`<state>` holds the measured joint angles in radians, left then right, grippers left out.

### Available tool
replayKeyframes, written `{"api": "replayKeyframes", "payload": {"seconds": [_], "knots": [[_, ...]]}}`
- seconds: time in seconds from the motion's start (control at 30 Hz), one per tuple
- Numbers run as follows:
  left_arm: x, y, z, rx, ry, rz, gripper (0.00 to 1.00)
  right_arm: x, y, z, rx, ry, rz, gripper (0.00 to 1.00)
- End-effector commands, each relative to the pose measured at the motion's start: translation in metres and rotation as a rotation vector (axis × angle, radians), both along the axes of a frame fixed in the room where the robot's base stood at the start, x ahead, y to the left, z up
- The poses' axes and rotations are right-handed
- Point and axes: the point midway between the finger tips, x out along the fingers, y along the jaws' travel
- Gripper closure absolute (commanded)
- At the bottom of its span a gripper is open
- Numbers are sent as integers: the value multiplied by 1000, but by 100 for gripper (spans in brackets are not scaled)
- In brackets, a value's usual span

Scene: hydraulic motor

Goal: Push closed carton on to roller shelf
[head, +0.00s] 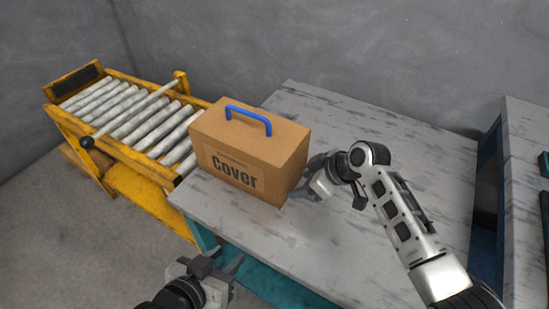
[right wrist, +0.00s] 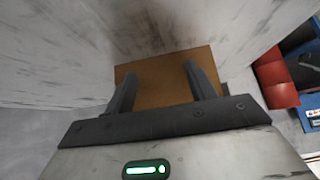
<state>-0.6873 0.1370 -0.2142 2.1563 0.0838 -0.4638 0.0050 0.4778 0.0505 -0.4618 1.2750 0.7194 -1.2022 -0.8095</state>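The closed brown carton (head: 238,158), marked "Cover" and with a blue handle on top, stands upright on the marble-patterned table (head: 375,120) near its left edge. The yellow roller shelf (head: 150,192) with grey rollers is just left of the carton. My right gripper (head: 312,178) is at the carton's right side; whether it touches is unclear. In the right wrist view my right gripper (right wrist: 160,85) has its two fingers apart, with the carton's brown face (right wrist: 163,72) beyond and between them. My left gripper (head: 226,264) is open and empty, low in front of the table.
A grey wall is behind. Another work surface (head: 525,140) with blue sides stands at the right. In the right wrist view a red bin (right wrist: 274,78) is at the right. The table right of the carton is clear.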

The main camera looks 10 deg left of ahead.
Motion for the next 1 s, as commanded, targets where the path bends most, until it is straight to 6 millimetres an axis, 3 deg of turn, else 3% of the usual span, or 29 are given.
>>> {"api": "replayKeyframes", "payload": {"seconds": [0.33,1.0], "knots": [[0,0,-4,3,3,-2,64,3,6,2,8,-6,2,45],[-1,0,-26,2,5,-1,64,21,42,2,9,-7,1,45]]}}
